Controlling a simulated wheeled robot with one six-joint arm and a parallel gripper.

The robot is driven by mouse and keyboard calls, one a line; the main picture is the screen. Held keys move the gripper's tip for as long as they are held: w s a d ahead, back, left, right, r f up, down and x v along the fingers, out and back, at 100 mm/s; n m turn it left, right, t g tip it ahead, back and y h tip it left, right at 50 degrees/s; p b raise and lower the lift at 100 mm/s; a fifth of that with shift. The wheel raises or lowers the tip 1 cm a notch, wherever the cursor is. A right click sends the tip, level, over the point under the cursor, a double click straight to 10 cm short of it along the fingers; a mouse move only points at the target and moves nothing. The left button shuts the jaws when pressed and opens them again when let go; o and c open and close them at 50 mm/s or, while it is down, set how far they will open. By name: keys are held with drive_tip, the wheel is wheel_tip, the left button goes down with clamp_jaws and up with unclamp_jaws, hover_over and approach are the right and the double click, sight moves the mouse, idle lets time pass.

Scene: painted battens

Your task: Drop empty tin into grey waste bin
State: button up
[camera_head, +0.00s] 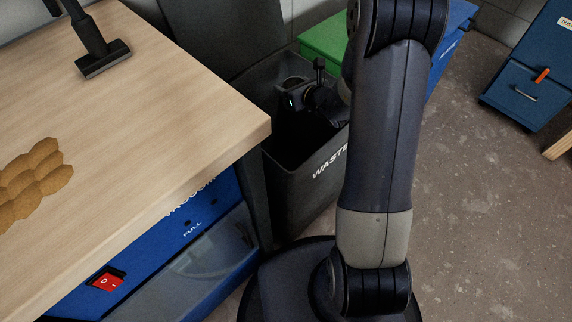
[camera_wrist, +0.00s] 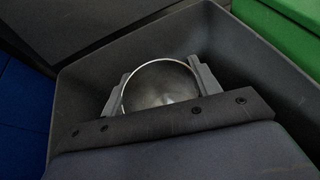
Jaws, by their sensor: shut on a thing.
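The grey waste bin (camera_head: 308,190), with white lettering on its front, stands on the floor beside the bench; its lid is up and its mouth is open. My gripper (camera_head: 292,84) is over the bin's mouth. In the wrist view the two fingers (camera_wrist: 160,86) are on either side of the empty tin (camera_wrist: 162,82), shut on it. I see the tin's round bright rim and its metal inside. The bin's walls (camera_wrist: 90,92) surround the tin in that view. In the head view the tin is mostly hidden by my gripper. The bin's floor is dark.
A wooden bench top (camera_head: 150,90) lies to the left, its corner close to the bin. A brown scalloped object (camera_head: 35,180) and a black vacuum nozzle (camera_head: 98,55) lie on it. A green lid (camera_head: 322,42) is behind the bin. A blue cabinet (camera_head: 530,75) stands at the right, past open floor.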

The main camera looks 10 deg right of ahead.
drive_tip(key=o, duration=1)
drive_tip(key=shift+o, duration=0.2)
drive_tip(key=p+v, duration=0.1)
drive_tip(key=v, duration=1)
drive_tip(key=shift+p, duration=0.3)
drive_tip(key=shift+w, duration=0.1)
drive_tip(key=b+x, duration=0.1)
drive_tip(key=x, duration=1)
drive_tip(key=shift+a+f+b, duration=0.1)
drive_tip(key=shift+f+b, duration=0.05)
drive_tip(key=shift+b, duration=0.2)
wheel_tip(320, 180, up, 5)
drive_tip(key=p, duration=0.3)
drive_tip(key=shift+f, duration=0.1)
drive_tip(key=shift+r, duration=0.6)
